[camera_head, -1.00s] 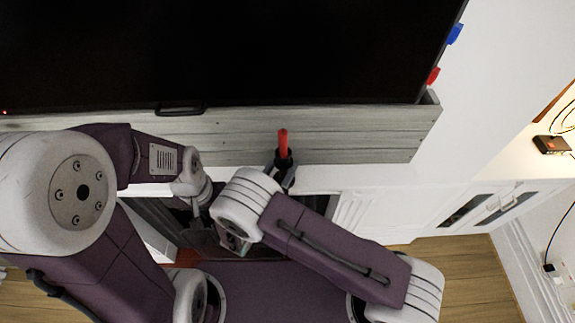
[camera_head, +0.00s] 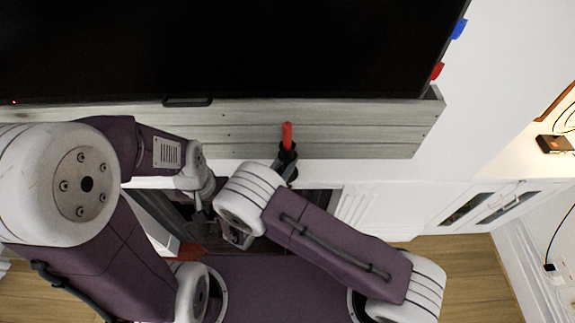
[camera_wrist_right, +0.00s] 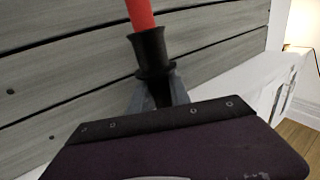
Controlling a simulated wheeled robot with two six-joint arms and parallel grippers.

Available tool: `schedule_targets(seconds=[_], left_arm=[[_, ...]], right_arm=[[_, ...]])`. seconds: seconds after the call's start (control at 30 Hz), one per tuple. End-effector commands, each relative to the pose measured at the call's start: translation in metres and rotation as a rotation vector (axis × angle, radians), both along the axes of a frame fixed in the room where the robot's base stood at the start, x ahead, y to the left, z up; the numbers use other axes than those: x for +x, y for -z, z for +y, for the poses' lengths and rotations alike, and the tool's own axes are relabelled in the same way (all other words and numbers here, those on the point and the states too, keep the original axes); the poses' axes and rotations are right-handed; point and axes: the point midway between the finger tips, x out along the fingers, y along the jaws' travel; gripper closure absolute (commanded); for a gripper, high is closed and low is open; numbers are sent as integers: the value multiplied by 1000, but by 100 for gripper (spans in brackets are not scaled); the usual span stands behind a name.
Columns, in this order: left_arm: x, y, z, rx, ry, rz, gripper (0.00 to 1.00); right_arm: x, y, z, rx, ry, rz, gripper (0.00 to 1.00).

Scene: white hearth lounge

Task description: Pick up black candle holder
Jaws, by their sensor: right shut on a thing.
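The black candle holder (camera_head: 287,156) carries a red candle (camera_head: 287,135) and stands upright in front of grey wooden planks. In the right wrist view the holder (camera_wrist_right: 151,52) shows as a flared black cup with the candle (camera_wrist_right: 140,14) in it. My right gripper (camera_head: 285,169) is shut on the holder from below and in front; its fingers also show in the right wrist view (camera_wrist_right: 158,92). The holder's base is hidden, so I cannot tell whether it touches the white mantel. My left gripper (camera_head: 203,203) is low at the left, partly hidden, and its jaws are unclear.
A large black screen (camera_head: 220,45) stands above the grey plank panel (camera_head: 370,130). The white mantel (camera_head: 375,173) runs below it over a dark fireplace opening. A white cabinet (camera_head: 480,205) is at the right. Wooden floor (camera_head: 455,270) lies clear at lower right.

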Motion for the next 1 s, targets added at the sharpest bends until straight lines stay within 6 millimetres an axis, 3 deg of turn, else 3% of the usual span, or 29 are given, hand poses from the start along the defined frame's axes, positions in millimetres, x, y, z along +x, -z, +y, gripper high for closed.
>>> schedule_targets(seconds=[1.0], left_arm=[[0,4,0,0,0,0,58]], right_arm=[[0,-10,1,1,0,-4,100]])
